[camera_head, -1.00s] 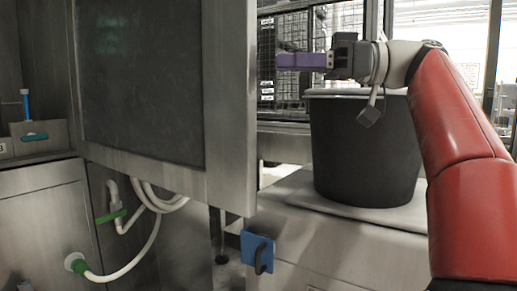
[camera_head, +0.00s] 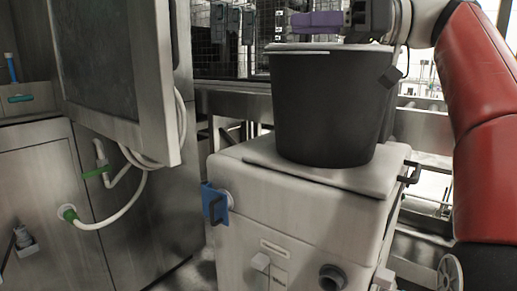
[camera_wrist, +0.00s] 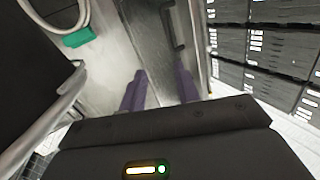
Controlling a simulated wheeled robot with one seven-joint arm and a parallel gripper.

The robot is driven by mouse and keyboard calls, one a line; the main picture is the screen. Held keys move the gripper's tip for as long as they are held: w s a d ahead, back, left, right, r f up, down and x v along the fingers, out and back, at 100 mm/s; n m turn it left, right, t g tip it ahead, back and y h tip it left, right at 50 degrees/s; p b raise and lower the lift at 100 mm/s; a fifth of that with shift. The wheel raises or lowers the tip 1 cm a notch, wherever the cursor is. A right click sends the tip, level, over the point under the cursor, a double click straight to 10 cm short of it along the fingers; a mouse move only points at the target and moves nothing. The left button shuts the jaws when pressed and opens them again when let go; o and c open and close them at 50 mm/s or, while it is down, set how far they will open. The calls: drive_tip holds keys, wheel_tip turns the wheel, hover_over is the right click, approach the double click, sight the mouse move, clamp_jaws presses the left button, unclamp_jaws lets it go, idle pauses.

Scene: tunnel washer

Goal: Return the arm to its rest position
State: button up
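My arm, with red links, comes in from the right in the head view and is bent so that my gripper (camera_head: 305,21) points left. The gripper's purple fingers appear just above the rim of a black bucket (camera_head: 325,115). How far they are from the bucket in depth I cannot tell. In the wrist view, the two purple fingers of the gripper (camera_wrist: 160,86) stand apart with nothing held between them. A bare metal surface shows beyond them.
The bucket stands on a pale wheeled cabinet (camera_head: 290,205) with a blue clip (camera_head: 215,203) on its side. A metal-framed panel (camera_head: 150,120) hangs at left, with a white hose (camera_head: 130,200) below it. Dark racks (camera_wrist: 265,60) show at right in the wrist view.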

wheel_tip(320, 180, down, 17)
drive_tip(key=s+a+m+t+h, duration=0.1)
drive_tip(key=a+m+t+h, duration=0.15)
drive_tip(key=m+h, duration=0.6)
drive_tip(key=s+d+f+m+h, duration=0.2)
drive_tip(key=s+f, duration=0.3)
drive_tip(key=f, duration=0.5)
drive_tip(key=s+d+f+m+h, duration=0.2)
drive_tip(key=s+d+f+h, duration=0.1)
drive_tip(key=f, duration=0.7)
drive_tip(key=s+d+f+m+h, duration=0.2)
drive_tip(key=s+d+f, duration=0.3)
drive_tip(key=f, duration=0.6)
drive_tip(key=s+h, duration=0.1)
drive_tip(key=s, duration=0.1)
drive_tip(key=shift+s+h, duration=0.35)
drive_tip(key=shift+s, duration=0.05)
